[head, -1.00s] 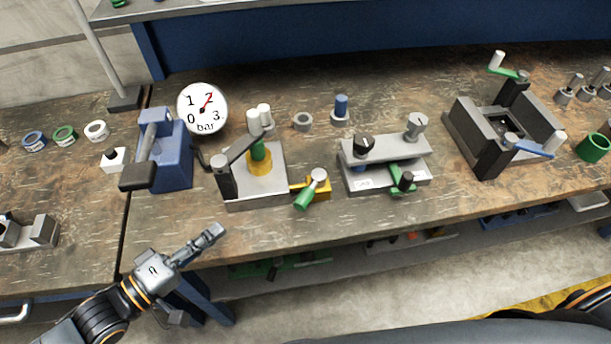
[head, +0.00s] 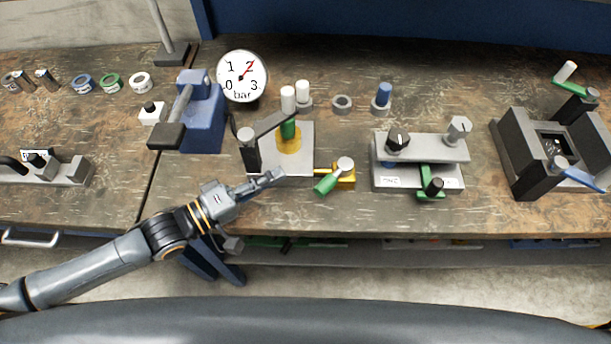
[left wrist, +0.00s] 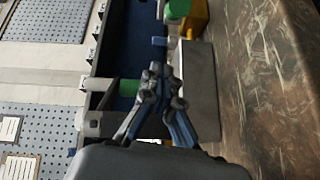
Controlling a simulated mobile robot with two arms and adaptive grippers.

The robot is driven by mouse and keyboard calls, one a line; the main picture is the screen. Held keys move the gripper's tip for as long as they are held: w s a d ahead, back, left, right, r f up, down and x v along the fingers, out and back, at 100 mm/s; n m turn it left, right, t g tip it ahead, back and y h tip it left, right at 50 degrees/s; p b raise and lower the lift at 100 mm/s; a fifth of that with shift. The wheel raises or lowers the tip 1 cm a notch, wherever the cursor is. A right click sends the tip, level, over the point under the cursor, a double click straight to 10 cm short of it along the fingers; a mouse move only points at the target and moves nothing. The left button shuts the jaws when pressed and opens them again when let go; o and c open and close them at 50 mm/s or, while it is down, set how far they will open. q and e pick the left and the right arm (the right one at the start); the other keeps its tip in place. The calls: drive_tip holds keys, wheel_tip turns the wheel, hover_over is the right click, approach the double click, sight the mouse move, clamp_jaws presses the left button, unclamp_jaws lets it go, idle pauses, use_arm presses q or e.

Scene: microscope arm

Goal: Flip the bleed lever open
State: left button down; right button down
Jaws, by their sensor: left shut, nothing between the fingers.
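The green lever (head: 326,184) sits on a small yellow valve block (head: 345,176) at the right front corner of the grey clamp plate (head: 304,141). It slants down and left from a pale round knob. I take it to be the bleed lever. My left gripper (head: 272,177) is shut and empty, by the plate's front edge, left of the lever and apart from it. In the left wrist view the shut fingers (left wrist: 163,88) point toward the green lever end (left wrist: 177,8) and yellow block (left wrist: 195,20) at the top. My right gripper is out of view.
A pressure gauge (head: 242,76) reads about 2 bar behind the blue hand pump (head: 202,118). A dark clamp arm (head: 277,124) crosses above the plate. A grey fixture (head: 420,148) stands right of the valve. The bench front edge below the lever is clear.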

sight(331, 180)
use_arm(q)
drive_tip(key=x, duration=0.4)
drive_tip(key=shift+r+p, duration=0.2)
drive_tip(key=shift+p, duration=0.15)
drive_tip(key=d, duration=0.1)
drive_tip(key=s+d+p, duration=0.1)
drive_tip(key=d, duration=0.1)
drive_tip(key=shift+s+f, duration=0.3)
drive_tip(key=shift+f, duration=0.1)
drive_tip(key=shift+s+d+f, duration=0.1)
drive_tip(key=shift+s+d, duration=0.05)
drive_tip(key=shift+s, duration=0.15)
drive_tip(key=shift+d+f, duration=0.1)
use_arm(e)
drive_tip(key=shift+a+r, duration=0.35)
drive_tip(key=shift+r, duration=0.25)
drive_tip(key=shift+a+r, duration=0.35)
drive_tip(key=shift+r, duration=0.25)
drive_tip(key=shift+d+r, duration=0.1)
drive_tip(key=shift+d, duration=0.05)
